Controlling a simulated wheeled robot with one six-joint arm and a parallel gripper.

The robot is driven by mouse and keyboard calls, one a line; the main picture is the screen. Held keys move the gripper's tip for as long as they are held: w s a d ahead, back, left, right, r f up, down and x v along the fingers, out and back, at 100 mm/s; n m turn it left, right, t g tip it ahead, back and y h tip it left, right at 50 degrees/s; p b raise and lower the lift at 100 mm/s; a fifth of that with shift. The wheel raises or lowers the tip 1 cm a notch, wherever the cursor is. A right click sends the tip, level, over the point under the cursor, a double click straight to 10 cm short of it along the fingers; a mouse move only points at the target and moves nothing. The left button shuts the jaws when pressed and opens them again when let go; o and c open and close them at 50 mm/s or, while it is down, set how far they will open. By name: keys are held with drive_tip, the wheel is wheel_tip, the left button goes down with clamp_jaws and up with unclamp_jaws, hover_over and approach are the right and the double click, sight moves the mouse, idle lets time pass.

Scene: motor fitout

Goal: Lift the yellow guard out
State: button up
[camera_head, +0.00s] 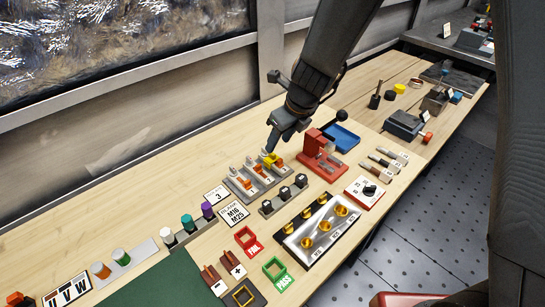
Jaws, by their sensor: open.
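The arm covers the area behind the gripper.
A red press-like fixture (318,155) stands close right of the rack, with a blue tray (341,138) behind it. Several black-capped parts (284,193) stand in front. A plate with brass posts (318,232) lies nearer. Bare wood lies left of the rack.

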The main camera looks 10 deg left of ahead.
drive_tip(key=shift+w+a+f, duration=0.1)
drive_tip(key=shift+a+f, duration=0.1)
drive_tip(key=shift+f, duration=0.2)
drive_tip(key=b+x, duration=0.2)
drive_tip(key=x, duration=0.5)
drive_tip(key=c, duration=0.7)
drive_tip(key=shift+r, duration=0.1)
wheel_tip(320, 180, up, 10)
drive_tip(key=p, duration=0.4)
